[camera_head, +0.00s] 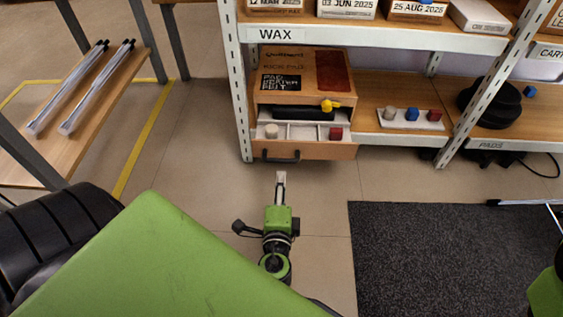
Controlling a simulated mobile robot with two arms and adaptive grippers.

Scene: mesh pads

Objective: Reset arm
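My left gripper (281,180) is in the lower middle of the head view, pointing away from me toward the shelf. Its narrow pale fingertips appear in front of and below the dark handle (281,157) of a wooden drawer box (312,75), apart from it. The fingers show nearly edge-on, so their opening is unclear. I see no object in them. My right gripper is out of view; only a green part of my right arm shows at the lower right edge.
The drawer is open, with a beige piece (271,131) and a red block (336,134) in it. A white tray (393,125) with several small pieces sits on the shelf (367,120). A dark mat (440,260) lies at right, a wooden table (100,105) stands at left. Floor between is clear.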

